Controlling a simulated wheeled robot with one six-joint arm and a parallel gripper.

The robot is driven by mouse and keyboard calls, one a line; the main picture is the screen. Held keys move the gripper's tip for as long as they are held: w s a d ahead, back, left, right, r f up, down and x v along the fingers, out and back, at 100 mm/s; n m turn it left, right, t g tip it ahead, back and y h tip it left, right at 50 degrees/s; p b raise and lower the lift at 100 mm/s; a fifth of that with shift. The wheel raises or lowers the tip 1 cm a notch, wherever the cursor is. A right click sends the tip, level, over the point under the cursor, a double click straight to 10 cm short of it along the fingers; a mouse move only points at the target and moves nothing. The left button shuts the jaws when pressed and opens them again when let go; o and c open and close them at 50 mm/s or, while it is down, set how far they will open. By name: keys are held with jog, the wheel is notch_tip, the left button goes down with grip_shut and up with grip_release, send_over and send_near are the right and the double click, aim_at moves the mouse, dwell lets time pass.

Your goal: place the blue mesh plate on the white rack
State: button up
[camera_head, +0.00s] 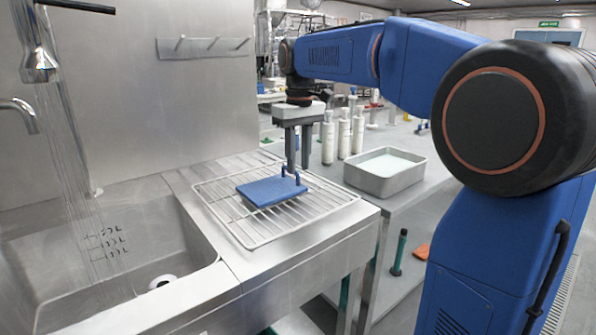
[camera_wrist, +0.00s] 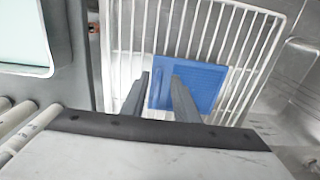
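The blue mesh plate (camera_head: 268,191) lies on the white wire rack (camera_head: 247,236), with a small upright blue handle at its right end. It also shows in the wrist view (camera_wrist: 205,85), over the wires of the rack (camera_wrist: 252,48). My gripper (camera_head: 298,168) points down at the handle end of the plate. In the wrist view, my two fingers (camera_wrist: 160,78) stand apart with a gap between them, and the right finger covers part of the plate. Whether the fingertips touch the handle is hard to tell.
The rack sits on a steel counter beside a sink basin (camera_head: 150,235) at left. A metal tray (camera_head: 386,174) and several white bottles (camera_head: 344,135) stand on the table behind and to the right. A hook rail (camera_head: 205,47) is on the steel back wall.

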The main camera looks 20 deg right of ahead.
notch_tip(320, 180, up, 9)
jog(key=shift+f, duration=0.15)
jog(key=shift+s+d, duration=0.1)
dwell(0.5)
